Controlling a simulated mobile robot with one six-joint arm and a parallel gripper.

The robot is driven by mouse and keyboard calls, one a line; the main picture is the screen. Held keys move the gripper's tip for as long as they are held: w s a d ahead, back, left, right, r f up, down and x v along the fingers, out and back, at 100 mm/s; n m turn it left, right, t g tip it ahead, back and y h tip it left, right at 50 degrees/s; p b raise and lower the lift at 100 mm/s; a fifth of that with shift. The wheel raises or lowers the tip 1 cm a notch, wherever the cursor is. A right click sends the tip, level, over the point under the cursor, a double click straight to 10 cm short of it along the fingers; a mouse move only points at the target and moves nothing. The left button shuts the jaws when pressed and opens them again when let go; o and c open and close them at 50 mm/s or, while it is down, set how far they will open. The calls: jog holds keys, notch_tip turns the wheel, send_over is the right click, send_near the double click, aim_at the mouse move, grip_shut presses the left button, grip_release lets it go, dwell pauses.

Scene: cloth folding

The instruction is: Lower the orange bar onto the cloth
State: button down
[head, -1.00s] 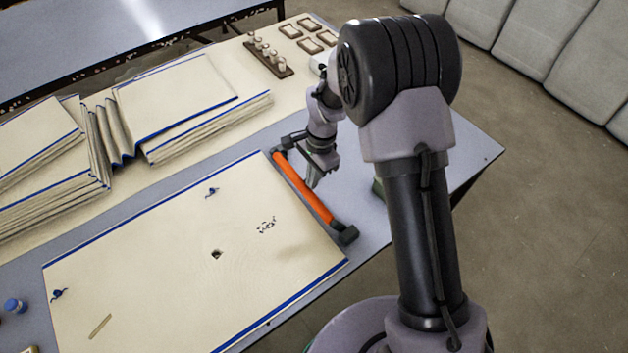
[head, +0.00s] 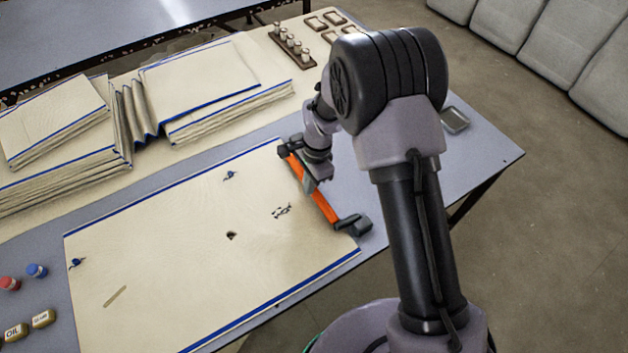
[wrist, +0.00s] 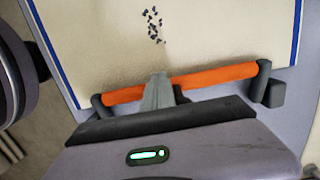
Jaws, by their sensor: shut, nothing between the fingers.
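The orange bar (head: 318,195) runs along the right edge of the cream, blue-edged cloth (head: 180,240). Dark arms at both ends join it to mounts on the table. In the wrist view the bar (wrist: 215,77) overlaps the near edge of the cloth (wrist: 220,35). I cannot tell whether it touches the cloth or is slightly above it. My gripper (head: 310,186) is shut and empty at the middle of the bar. In the wrist view its closed fingers (wrist: 160,88) cover part of the bar; contact looks likely but is not clear.
A folded cloth stack (head: 205,80) lies behind on the left. A rack of pegs (head: 290,45) stands at the back. Red (head: 10,283) and blue (head: 37,271) bottles stand at the left edge. The table (head: 420,165) right of the bar is mostly clear.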

jog(key=shift+s+a+f+b, duration=0.15)
jog(key=shift+s+a+f, duration=0.1)
jog(key=shift+f, duration=0.25)
jog(key=shift+s+a+f+b, duration=0.15)
jog(key=shift+a+f, duration=0.05)
jog(key=shift+f, duration=0.35)
